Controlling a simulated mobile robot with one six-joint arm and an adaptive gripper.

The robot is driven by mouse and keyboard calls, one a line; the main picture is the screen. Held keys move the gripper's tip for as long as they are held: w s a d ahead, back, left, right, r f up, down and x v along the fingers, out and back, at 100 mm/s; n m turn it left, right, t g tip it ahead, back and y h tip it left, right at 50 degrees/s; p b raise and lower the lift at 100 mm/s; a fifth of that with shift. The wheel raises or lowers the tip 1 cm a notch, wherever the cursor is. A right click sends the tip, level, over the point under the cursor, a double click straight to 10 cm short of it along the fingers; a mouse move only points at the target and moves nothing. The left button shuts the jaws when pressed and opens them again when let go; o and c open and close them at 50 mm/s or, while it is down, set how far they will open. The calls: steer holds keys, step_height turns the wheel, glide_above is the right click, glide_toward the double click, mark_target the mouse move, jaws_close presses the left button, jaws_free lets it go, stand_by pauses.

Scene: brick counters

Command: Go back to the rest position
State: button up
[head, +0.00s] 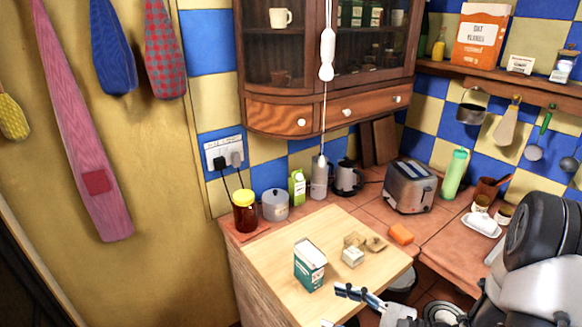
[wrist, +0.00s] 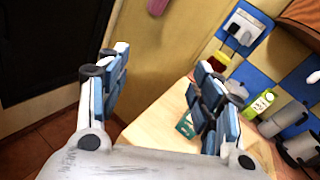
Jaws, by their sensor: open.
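My gripper (head: 360,296) is at the front edge of the light wooden board (head: 285,245) in the head view, with my arm coming in from the lower right. In the wrist view my gripper (wrist: 160,90) has its two blue-padded fingers wide apart with nothing between them. A green and white carton (head: 309,268) stands on the board, just left of the gripper and apart from it. A small part of the carton (wrist: 185,126) shows beside the right finger in the wrist view. The rest of it is hidden.
A small white box (head: 352,257) and brown pieces (head: 365,241) lie on the board. An orange sponge (head: 400,234), a toaster (head: 411,186) and a white butter dish (head: 481,223) are on the tiled counter. A wooden cabinet (head: 325,108) hangs above. Open floor shows at left.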

steer(key=s+a+r+n+g+h, duration=0.3)
steer(key=s+r+n+g, duration=0.1)
steer(key=s+n, duration=0.3)
steer(key=s+a+r+n+g+h, duration=0.2)
steer(key=s+r+n+g+h, duration=0.1)
steer(key=s+n+g+h, duration=0.25)
steer(key=s+d+r+n+t+h, duration=0.5)
steer(key=d+r+n+t+h, duration=0.1)
steer(key=d+r+n+t, duration=0.1)
steer(key=shift+d+r+n+h, duration=0.15)
steer(key=shift+d+n+h, duration=0.25)
steer(key=shift+d, duration=0.35)
steer(key=shift+o, duration=0.2)
